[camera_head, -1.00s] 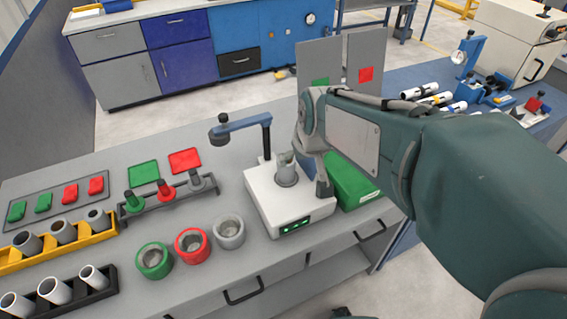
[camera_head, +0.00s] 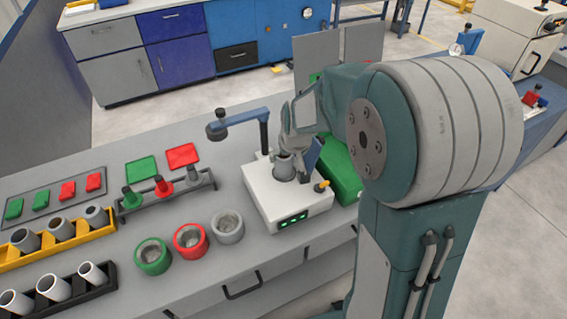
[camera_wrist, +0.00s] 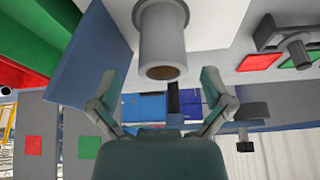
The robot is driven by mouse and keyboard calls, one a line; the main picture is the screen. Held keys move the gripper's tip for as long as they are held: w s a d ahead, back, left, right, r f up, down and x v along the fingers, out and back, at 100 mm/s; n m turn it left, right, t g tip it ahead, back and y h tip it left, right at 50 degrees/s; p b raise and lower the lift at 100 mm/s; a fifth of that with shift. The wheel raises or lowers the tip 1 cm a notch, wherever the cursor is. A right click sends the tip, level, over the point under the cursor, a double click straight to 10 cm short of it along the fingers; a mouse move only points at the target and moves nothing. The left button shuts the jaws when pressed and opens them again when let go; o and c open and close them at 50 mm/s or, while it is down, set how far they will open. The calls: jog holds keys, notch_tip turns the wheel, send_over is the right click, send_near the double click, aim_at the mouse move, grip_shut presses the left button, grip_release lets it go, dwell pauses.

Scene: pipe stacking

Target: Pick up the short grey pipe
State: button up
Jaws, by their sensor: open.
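A short grey pipe (camera_head: 285,171) stands upright on the white machine with green lights (camera_head: 292,209), partly hidden by my gripper in the head view. In the wrist view the pipe (camera_wrist: 162,48) is a plain grey cylinder with its open end toward me and a wider ring at its base. My gripper (camera_wrist: 160,78) is open, with one finger on each side of the pipe's end in that view. I cannot tell whether the fingers touch it. In the head view my gripper (camera_head: 288,148) is right at the pipe's top.
A blue arm with a dark knob (camera_head: 240,124) rises beside the machine. A green bin (camera_head: 341,172) stands close on its right. A yellow rack (camera_head: 62,242) and black rack (camera_head: 70,292) hold more pipes. Green, red and grey rings (camera_head: 190,240) sit at the bench front.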

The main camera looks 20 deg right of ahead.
jog(key=x, duration=0.5)
jog(key=shift+w+a+r, duration=0.1)
jog(key=shift+w+a, duration=0.05)
jog(key=shift+w, duration=0.1)
jog(key=shift+c, duration=0.3)
jog(key=c, duration=1.1)
jog(key=shift+c, duration=0.2)
jog(key=shift+r, duration=0.1)
